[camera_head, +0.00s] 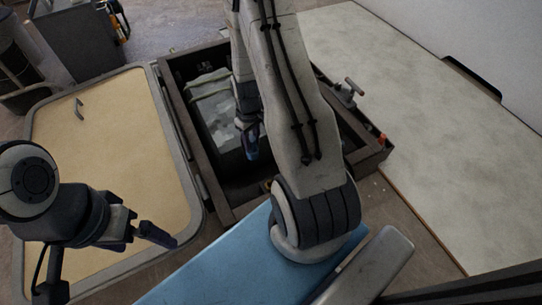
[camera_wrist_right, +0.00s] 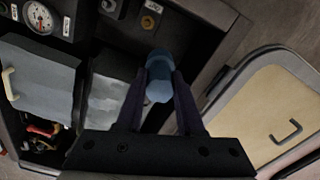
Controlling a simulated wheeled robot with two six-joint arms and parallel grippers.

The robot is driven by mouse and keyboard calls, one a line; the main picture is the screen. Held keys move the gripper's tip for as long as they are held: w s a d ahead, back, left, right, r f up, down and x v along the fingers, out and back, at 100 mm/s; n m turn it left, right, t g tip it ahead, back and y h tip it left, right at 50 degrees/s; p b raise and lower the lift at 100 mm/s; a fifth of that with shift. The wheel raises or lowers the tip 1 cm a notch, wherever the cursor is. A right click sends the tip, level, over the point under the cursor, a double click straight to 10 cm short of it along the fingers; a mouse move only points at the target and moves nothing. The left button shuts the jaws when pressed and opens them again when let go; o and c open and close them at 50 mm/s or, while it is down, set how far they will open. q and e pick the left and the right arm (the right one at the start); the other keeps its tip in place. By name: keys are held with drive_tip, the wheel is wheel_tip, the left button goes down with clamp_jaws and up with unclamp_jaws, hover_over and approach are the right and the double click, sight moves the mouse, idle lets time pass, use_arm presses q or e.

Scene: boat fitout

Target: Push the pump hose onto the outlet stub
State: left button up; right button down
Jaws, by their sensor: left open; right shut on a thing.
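My right gripper (camera_head: 250,150) reaches down into the open dark locker and is shut on a blue piece, which looks like the pump hose. In the right wrist view the blue hose (camera_wrist_right: 158,85) sits between the two dark fingers (camera_wrist_right: 160,95), its rounded end facing away from the palm. A small brass-coloured fitting (camera_wrist_right: 148,22) on the dark wall lies beyond it, apart from the hose; I cannot tell if it is the outlet stub. My left gripper (camera_head: 145,228) is open and empty above the beige hatch lid, at the left.
The locker frame (camera_head: 185,145) surrounds the right gripper, with a pale grey object (camera_head: 212,105) inside. A metal valve (camera_head: 348,92) stands at its right rim. The hatch lid (camera_head: 100,150) lies left.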

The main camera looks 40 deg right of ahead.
drive_tip(key=s+d+f+b, duration=0.1)
drive_tip(key=d+f+b, duration=0.1)
drive_tip(key=f+b, duration=0.3)
drive_tip(key=s+d+f+b, duration=0.2)
drive_tip(key=f+b, duration=0.3)
drive_tip(key=f, duration=0.7)
drive_tip(key=shift+d+n, duration=0.25)
drive_tip(key=shift+n, duration=0.05)
drive_tip(key=shift+s+p, duration=0.2)
drive_tip(key=shift+p, duration=0.1)
drive_tip(key=shift+f, duration=0.2)
drive_tip(key=shift+f+b, duration=1.65)
drive_tip(key=shift+f, duration=1.2)
drive_tip(key=shift+c, duration=2.2)
unclamp_jaws()
drive_tip(key=shift+r, duration=0.1)
